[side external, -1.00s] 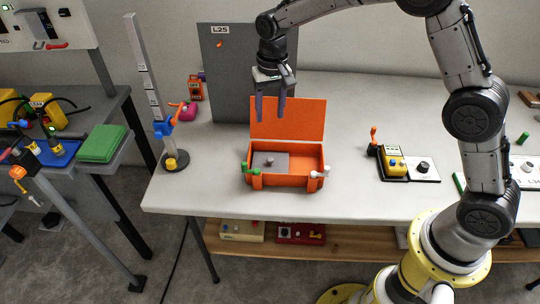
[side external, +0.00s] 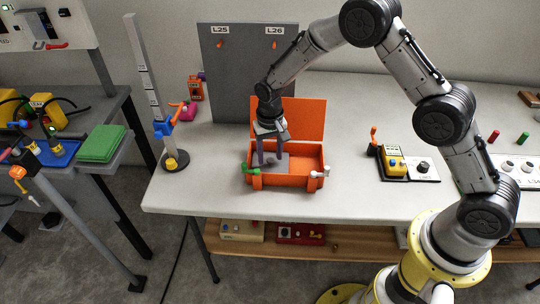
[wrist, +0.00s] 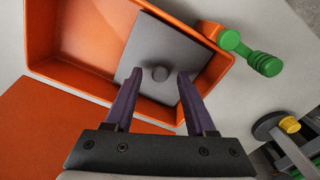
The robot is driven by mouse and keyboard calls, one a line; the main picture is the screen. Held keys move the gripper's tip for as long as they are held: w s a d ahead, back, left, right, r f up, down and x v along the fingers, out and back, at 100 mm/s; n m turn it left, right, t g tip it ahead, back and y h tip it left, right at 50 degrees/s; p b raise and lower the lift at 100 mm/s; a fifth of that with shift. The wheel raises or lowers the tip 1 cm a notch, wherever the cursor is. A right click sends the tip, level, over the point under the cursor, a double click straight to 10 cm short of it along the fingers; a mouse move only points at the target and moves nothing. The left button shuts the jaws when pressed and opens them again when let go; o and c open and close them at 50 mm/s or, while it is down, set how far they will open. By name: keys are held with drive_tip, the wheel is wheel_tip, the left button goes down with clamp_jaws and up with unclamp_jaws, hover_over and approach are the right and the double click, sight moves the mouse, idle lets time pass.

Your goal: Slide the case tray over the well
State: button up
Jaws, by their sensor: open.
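An orange case (side external: 283,185) stands on the white table with its lid (side external: 304,119) raised at the back. A grey square tray (wrist: 165,42) with a round dark knob (wrist: 160,73) lies in one end of the case, on the left in the side view and on the right in the wrist view. The other end is an open orange well (wrist: 90,35). My gripper (wrist: 155,82) is open, with its purple fingers reaching down into the case on either side of the knob. I cannot tell whether they touch it.
A green latch (side external: 251,169) and a white latch (side external: 320,172) stick out at the case's front. A marked post on a round base (side external: 174,163) stands left. A yellow device (side external: 395,163) sits right. The grey L25/L26 panel (side external: 240,80) stands behind.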

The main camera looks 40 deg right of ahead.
drive_tip(key=shift+f, duration=0.45)
clamp_jaws()
idle(1.2)
